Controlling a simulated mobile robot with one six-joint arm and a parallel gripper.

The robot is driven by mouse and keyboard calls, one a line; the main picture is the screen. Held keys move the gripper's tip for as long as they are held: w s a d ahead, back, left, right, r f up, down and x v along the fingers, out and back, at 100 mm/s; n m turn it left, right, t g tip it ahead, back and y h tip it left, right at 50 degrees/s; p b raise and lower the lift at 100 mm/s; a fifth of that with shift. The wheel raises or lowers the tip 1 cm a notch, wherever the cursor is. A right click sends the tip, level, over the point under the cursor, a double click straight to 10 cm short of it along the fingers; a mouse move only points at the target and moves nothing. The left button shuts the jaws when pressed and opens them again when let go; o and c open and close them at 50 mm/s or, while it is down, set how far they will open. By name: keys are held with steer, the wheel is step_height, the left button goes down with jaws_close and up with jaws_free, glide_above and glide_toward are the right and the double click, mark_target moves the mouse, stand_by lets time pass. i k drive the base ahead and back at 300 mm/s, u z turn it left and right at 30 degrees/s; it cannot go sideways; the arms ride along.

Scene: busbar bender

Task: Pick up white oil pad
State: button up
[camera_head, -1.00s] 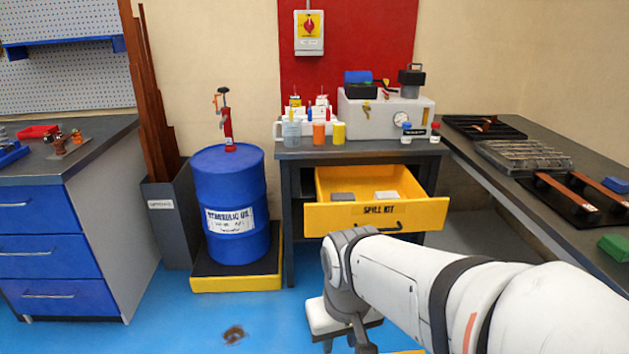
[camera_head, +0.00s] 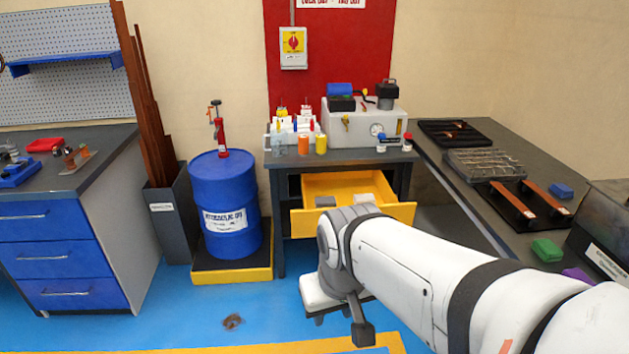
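The yellow drawer (camera_head: 398,212) labelled as a spill kit in the earlier view stands open under the middle bench. The white oil pad (camera_head: 364,198) lies inside it on the right, its near part close to my arm's outline. A grey pad (camera_head: 325,201) lies to its left in the drawer. My gripper (camera_head: 340,322) hangs low in front of the drawer, apart from the pads and over the blue floor. Its fingers are partly hidden by my wrist, and I cannot tell whether they are open.
A blue oil drum (camera_head: 224,190) stands on a yellow-edged base left of the drawer. A long dark bench (camera_head: 455,185) runs along the right. Blue drawers (camera_head: 50,260) stand at the left. A brown stain (camera_head: 233,321) marks the open floor.

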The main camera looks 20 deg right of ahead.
mark_target(358, 199)
steer(key=z, duration=1.05)
steer(key=i, duration=2.65)
steer(key=u, duration=0.6)
steer(key=k, duration=0.95)
steer(key=u, duration=0.2)
steer(key=i, duration=0.95)
steer(key=z, duration=0.1)
